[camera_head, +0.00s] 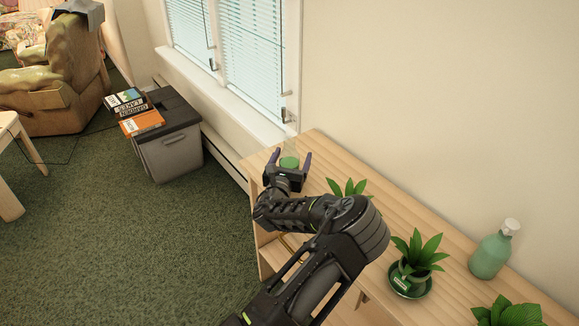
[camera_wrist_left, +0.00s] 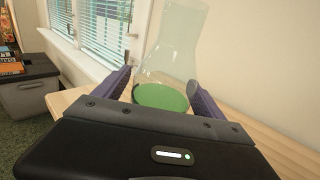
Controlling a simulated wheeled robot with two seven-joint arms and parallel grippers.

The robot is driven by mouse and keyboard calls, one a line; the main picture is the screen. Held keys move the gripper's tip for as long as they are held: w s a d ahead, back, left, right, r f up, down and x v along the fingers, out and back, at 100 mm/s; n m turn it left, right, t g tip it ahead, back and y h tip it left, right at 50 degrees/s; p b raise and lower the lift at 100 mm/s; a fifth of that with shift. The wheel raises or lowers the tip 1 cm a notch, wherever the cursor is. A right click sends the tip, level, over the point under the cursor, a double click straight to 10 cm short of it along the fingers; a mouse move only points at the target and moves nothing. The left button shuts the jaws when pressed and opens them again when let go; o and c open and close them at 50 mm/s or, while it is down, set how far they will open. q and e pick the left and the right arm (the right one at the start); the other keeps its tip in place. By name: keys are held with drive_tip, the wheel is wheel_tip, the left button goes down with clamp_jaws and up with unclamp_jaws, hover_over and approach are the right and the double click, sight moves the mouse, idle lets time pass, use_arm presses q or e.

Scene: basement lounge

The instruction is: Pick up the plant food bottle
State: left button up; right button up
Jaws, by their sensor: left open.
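A clear glass-like vessel with green at its bottom (camera_wrist_left: 162,97) stands at the far end of the wooden shelf top; its green part also shows in the head view (camera_head: 289,162). My left gripper (camera_head: 288,160) is open, with one purple finger on each side of this vessel. In the wrist view the fingers (camera_wrist_left: 160,88) flank its lower part, and I cannot tell whether they touch it. A green bottle with a white top (camera_head: 490,254) stands at the right end of the shelf, far from the gripper. No readable label shows which one is the plant food bottle.
The wooden shelf (camera_head: 445,225) runs along the wall. A potted plant (camera_head: 417,255) stands on it, with other leaves (camera_head: 347,187) partly behind my arm and more leaves (camera_head: 508,312) at lower right. A grey bin (camera_head: 170,150) with books (camera_head: 141,122) stands on the carpet.

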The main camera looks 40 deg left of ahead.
use_arm(q)
drive_tip(key=c, duration=1.7)
drive_tip(key=shift+r, duration=0.15)
drive_tip(key=shift+c, duration=0.2)
wheel_tip(320, 180, up, 10)
drive_tip(key=shift+b, duration=0.45)
